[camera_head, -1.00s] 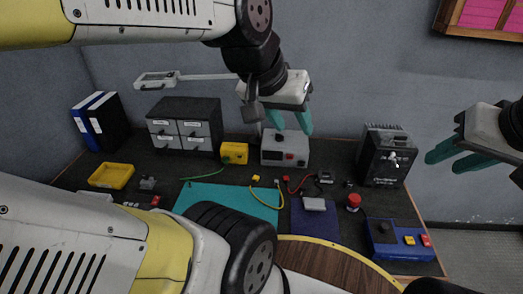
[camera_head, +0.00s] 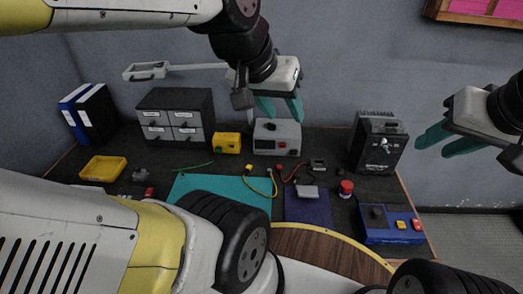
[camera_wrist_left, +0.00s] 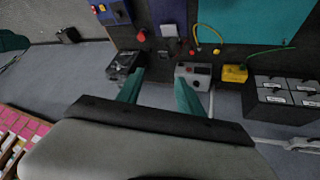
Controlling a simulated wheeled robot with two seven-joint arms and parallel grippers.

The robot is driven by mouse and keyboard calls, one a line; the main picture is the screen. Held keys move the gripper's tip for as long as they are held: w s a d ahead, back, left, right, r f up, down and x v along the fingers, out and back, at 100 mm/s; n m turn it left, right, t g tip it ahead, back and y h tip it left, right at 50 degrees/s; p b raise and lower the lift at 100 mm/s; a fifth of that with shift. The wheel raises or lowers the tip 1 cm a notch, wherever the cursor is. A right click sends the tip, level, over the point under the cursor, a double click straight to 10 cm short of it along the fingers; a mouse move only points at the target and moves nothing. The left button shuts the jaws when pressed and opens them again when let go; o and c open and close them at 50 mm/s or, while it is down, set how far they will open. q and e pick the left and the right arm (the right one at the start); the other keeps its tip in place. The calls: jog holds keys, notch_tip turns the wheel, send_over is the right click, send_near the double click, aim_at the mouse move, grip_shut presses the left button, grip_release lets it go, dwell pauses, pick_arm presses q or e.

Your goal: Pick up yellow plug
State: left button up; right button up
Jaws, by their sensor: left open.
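The yellow plug (camera_head: 249,167) is small and lies on the dark workbench, just past the far edge of the teal mat. A yellow cable curves from it to the mat's right edge; the plug also shows in the left wrist view (camera_wrist_left: 216,51). My left gripper (camera_head: 280,108) is open and empty, high above the back of the bench, in front of the wall. Its two teal fingers show apart in the left wrist view (camera_wrist_left: 160,94). My right gripper (camera_head: 449,140) is open and empty at the right, beyond the black box.
A yellow box (camera_head: 227,143) and a grey instrument (camera_head: 277,138) stand behind the plug. A red cable (camera_head: 294,173) lies to its right. A drawer cabinet (camera_head: 175,118) stands left, a black box (camera_head: 379,146) right. The teal mat (camera_head: 222,185) is partly hidden by my arm.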

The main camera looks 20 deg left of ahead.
pick_arm(q)
jog(key=shift+o, duration=0.2)
jog(key=g+y, duration=0.2)
jog(key=g, duration=0.4)
send_over(249, 167)
notch_tip(249, 167, down, 30)
notch_tip(249, 167, down, 12)
jog(key=shift+w+a+f, duration=0.1)
jog(key=shift+c, duration=0.4)
grip_shut()
